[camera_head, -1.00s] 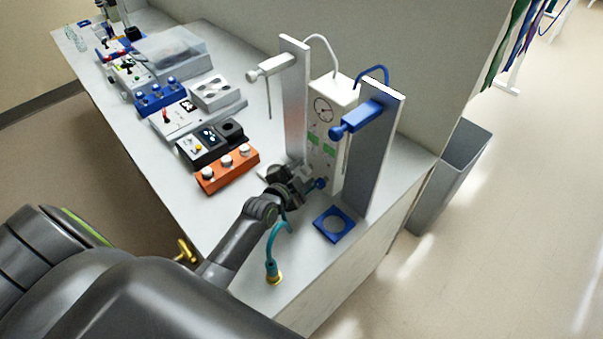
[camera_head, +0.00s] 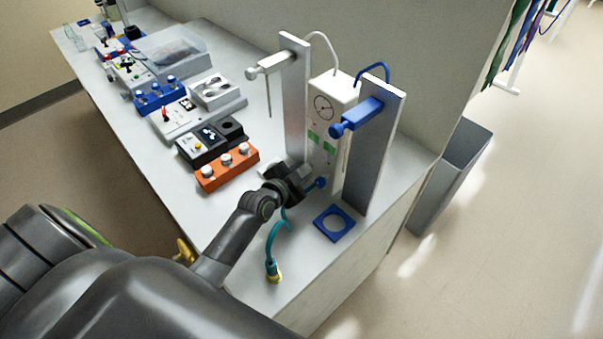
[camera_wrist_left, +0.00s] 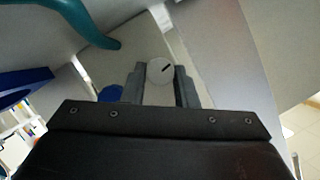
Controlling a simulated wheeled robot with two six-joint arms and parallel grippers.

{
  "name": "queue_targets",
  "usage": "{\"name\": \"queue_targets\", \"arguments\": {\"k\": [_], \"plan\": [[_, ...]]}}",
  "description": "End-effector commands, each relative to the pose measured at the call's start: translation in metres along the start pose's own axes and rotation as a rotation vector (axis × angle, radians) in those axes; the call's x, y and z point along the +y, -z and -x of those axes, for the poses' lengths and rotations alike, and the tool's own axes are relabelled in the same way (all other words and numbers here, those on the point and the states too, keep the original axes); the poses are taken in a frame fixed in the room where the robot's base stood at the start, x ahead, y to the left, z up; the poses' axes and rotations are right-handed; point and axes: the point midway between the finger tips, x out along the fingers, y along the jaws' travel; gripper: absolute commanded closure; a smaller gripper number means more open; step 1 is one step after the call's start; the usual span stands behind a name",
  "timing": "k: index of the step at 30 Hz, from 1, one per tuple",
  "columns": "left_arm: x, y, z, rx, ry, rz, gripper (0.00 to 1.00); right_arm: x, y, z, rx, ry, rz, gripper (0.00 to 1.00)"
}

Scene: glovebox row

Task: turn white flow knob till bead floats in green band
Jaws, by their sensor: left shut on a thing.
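The white flow panel (camera_head: 336,92) stands at the bench's near end, with a round dial and green bands (camera_head: 330,149) on its front. The bead is too small to make out. My left gripper (camera_head: 304,181) is at the panel's lower front. In the left wrist view, the white flow knob (camera_wrist_left: 160,71), with a dark slanted mark on its face, sits between the fingers of my left gripper (camera_wrist_left: 160,88), which is shut on it. In the head view the gripper hides this knob. A blue knob (camera_head: 321,183) is just right of the gripper. My right gripper is out of view.
A white-armed post (camera_head: 294,100) and a blue-armed post (camera_head: 374,150) flank the panel closely. A blue square ring (camera_head: 334,223) and a teal hose (camera_head: 270,247) lie in front. An orange box (camera_head: 228,168) with white knobs is to the left.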

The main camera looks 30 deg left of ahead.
Motion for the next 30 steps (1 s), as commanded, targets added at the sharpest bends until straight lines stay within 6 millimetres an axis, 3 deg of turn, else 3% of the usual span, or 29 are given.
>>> {"name": "queue_targets", "arguments": {"k": [17, 30], "plan": [[-0.004, -0.004, -0.002, 0.001, -0.204, 0.489, 0.96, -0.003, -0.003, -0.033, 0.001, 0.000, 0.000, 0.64], [-0.006, -0.008, -0.003, 0.000, -0.364, 0.876, 0.96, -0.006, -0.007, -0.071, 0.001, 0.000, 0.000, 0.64]]}}
